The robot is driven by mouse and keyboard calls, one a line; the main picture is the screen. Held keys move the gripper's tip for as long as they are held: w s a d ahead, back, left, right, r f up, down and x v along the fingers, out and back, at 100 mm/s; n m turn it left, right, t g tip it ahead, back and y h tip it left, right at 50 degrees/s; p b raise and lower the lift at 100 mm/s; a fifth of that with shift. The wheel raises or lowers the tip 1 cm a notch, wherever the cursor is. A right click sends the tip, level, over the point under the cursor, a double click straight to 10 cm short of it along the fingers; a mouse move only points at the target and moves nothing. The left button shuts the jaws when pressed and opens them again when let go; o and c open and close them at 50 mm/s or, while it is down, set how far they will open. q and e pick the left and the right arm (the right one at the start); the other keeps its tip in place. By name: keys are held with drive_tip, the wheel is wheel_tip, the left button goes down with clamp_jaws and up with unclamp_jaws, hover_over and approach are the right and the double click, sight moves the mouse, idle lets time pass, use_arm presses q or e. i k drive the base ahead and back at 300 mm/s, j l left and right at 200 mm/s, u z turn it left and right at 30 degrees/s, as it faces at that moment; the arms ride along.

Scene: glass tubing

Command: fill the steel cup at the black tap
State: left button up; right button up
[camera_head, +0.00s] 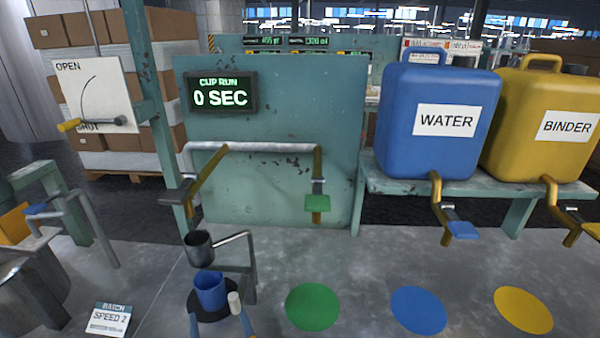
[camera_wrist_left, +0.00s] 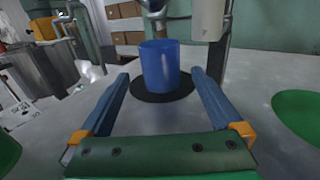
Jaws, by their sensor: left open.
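In the wrist view the cup appears between and just beyond the fingertips, with no visible contact. My right gripper is not in view.
A white cylinder (camera_head: 235,302) is close right of the blue cup. A green tap (camera_head: 317,203), the water tank (camera_head: 437,120) and the binder tank (camera_head: 540,118) stand behind. The sign (camera_head: 222,92) reads 0 SEC.

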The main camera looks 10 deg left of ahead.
sight(172, 196)
drive_tip(key=k+l, duration=1.2)
